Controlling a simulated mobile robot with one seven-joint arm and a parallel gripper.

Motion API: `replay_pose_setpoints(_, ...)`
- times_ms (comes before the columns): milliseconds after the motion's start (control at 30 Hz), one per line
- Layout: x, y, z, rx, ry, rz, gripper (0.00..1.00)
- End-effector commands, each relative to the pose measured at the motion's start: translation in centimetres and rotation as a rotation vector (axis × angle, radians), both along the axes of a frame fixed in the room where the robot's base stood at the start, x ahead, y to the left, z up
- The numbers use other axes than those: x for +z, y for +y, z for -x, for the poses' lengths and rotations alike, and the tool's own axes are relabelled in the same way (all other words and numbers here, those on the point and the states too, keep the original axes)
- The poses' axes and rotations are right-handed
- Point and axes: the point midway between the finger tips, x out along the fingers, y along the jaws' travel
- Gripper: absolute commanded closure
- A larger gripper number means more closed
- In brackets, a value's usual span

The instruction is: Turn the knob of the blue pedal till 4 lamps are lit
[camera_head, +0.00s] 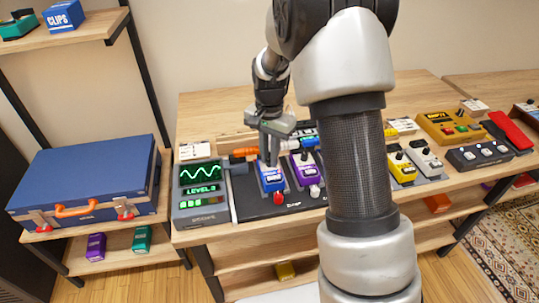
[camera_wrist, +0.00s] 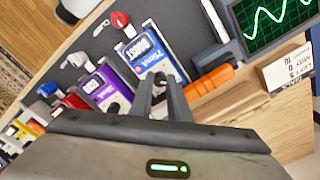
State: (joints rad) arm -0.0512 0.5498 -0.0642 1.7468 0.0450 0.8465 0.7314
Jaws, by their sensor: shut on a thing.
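The blue pedal (camera_head: 271,178) stands on a dark board at the left part of the bench. It also shows in the wrist view (camera_wrist: 152,57), with a white label. My gripper (camera_head: 268,150) comes down from above over the pedal's back end. The grey meter (camera_head: 202,192) left of the pedal has a green wave screen (camera_head: 200,173), a level line, and a row of green lamps (camera_head: 201,200). The lit lamps are too small to count surely.
A purple pedal (camera_head: 306,172) stands close on the right of the blue one. An orange plug (camera_wrist: 211,82) lies beside the blue pedal, towards the meter. A red switch (camera_head: 279,198) is at its front. A white card (camera_wrist: 288,70) stands behind the meter.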

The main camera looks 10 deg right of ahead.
Motion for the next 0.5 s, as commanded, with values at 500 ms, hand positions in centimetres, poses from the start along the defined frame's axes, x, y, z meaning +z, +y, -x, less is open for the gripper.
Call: replay_pose_setpoints(500, 0.05, 0.08, -0.10, 0.002, -0.004, -0.001, 0.65)
